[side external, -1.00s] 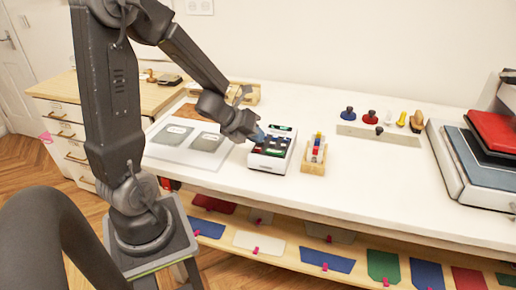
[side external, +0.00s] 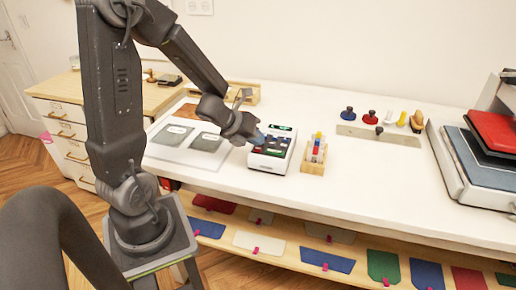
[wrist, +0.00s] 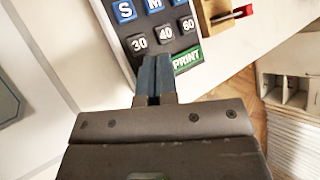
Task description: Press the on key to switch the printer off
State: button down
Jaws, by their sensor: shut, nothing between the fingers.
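The printer (side external: 270,167) is a small white box with a dark keypad, standing on the white table. In the wrist view its keypad (wrist: 150,24) shows blue keys marked S and M, grey keys marked 30, 40 and 60, and a green PRINT key (wrist: 187,60). I cannot see a key marked on in the wrist view. My gripper (side external: 260,137) is shut and empty at the printer's left side. In the wrist view its blue fingertips (wrist: 154,62) are together, beside the PRINT key and below the 30 and 40 keys. Whether they touch the keypad I cannot tell.
A wooden rack (side external: 314,155) with coloured pieces stands just right of the printer. Grey pads (side external: 205,142) lie on a board to the left. Stamps stand at a strip (side external: 360,133) further right. The table between is clear.

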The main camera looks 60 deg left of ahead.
jog(key=shift+f, duration=0.45)
dwell(0.4)
jog(key=shift+r, duration=0.9)
jog(key=shift+r, duration=2.5)
